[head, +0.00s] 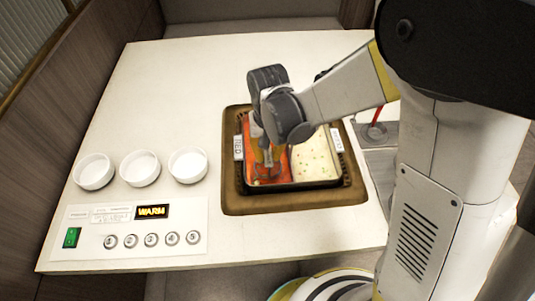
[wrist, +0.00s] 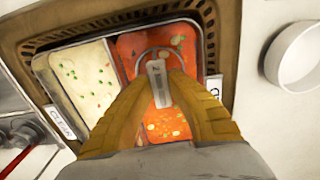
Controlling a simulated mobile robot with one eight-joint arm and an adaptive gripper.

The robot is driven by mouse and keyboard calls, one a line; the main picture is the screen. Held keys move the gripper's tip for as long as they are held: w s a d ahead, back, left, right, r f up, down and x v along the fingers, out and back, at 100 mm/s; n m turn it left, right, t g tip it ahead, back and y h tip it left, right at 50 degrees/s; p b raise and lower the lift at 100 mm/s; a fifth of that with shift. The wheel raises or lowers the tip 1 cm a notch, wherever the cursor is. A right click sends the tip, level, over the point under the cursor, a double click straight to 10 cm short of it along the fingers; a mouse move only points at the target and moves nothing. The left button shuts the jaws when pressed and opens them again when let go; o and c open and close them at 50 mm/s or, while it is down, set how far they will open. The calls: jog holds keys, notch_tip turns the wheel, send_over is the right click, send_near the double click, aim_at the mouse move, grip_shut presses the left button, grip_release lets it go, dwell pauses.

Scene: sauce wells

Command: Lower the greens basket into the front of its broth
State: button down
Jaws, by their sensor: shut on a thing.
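A pot with two wells is set in a brown frame (head: 235,203). The left well in the head view holds red broth (head: 284,168), also in the wrist view (wrist: 130,46). The right well holds pale broth (head: 318,160) with green and red bits, also in the wrist view (wrist: 82,75). My gripper (wrist: 160,98) is shut on the grey handle of a basket (wrist: 157,76), over the red well. A thin round wire shows beside the handle. The fingers hide most of the basket; I cannot tell its contents or how deep it sits.
Labels stand beside both wells; the one by the pale well (head: 336,140) reads CLEAR. Three white bowls (head: 140,168) stand at left, behind a panel with a WARM display (head: 152,211), a green switch (head: 72,237) and several buttons. A red-handled tool (head: 377,118) is at right. The far-left tabletop is clear.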

jog(key=shift+f+b, duration=0.3)
jog(key=shift+f, duration=0.05)
dwell(0.4)
jog(key=c, duration=1.3)
grip_release()
jog(key=shift+o, duration=0.6)
jog(key=o, duration=0.7)
jog(key=shift+o, duration=0.2)
jog(key=shift+r, duration=0.1)
notch_tip(320, 180, up, 11)
jog(key=p, duration=0.8)
